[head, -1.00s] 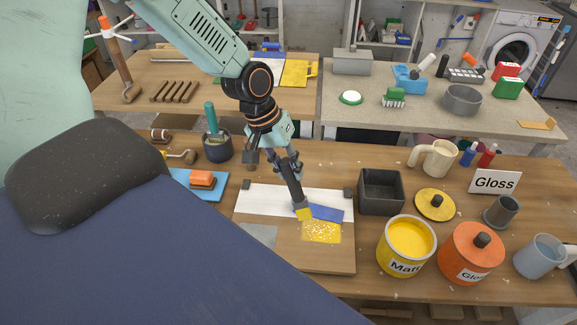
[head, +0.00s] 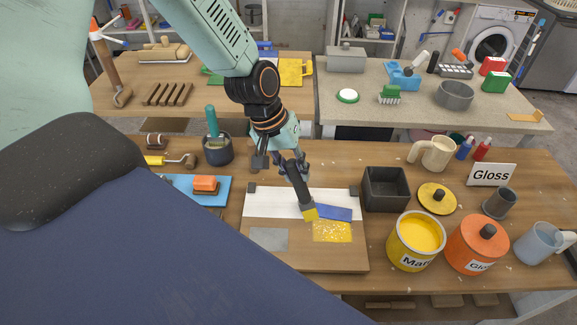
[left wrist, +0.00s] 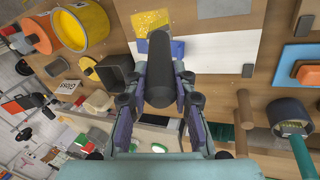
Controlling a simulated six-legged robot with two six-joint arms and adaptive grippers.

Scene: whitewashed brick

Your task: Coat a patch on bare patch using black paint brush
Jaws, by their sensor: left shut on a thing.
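My left gripper (head: 292,165) is shut on the dark handle of the black paint brush (head: 300,188). The brush is tilted, with its yellow-coated bristles pointing down by the left end of a blue strip; I cannot tell if they touch the board. The wooden board (head: 295,260) bears a white strip (head: 270,204), a speckled yellow patch (head: 332,231) and a grey patch (head: 269,239). I cannot tell which is the bare patch. My right gripper is not in view.
An open yellow Matt paint pot (head: 416,241) and a lidded orange Gloss pot (head: 476,247) stand right of the board. A dark square tub (head: 386,188) is behind them. Left are a blue tray (head: 216,193) and a dark pot (head: 218,152) with a green-handled tool.

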